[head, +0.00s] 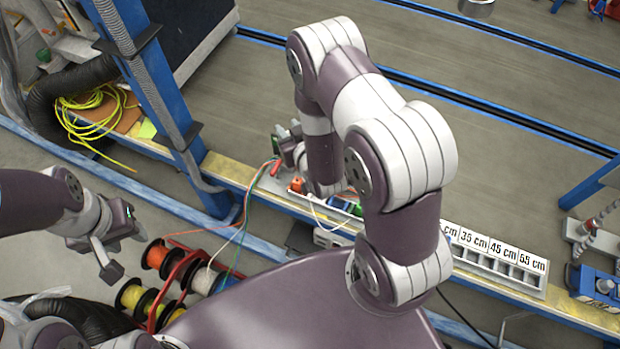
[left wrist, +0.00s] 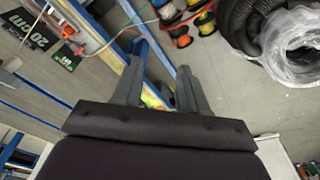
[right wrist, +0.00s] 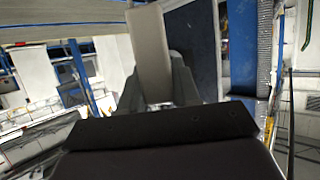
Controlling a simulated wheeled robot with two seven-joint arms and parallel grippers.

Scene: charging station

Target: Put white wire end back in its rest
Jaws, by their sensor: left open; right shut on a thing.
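My right gripper (head: 284,147) is over the yellow-edged rail. In the right wrist view its fingers (right wrist: 157,82) are shut on a pale, flat-sided piece, which I take to be the white wire end (right wrist: 148,42). That piece is not clear in the head view. A white wire (head: 316,214) curves below the right forearm; its link to the held piece is hard to trace. The rest cannot be made out; my right arm hides part of the rail. My left gripper (head: 108,259) is open and empty at the left, also in the left wrist view (left wrist: 160,88).
Wire spools, including a white one (head: 203,281), sit in a red rack (head: 178,283) at lower left. A blue post (head: 160,95) stands left of the right gripper. Red (head: 275,168) and orange (head: 297,185) ends lie by the rail. A labelled length tray (head: 500,262) is at right.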

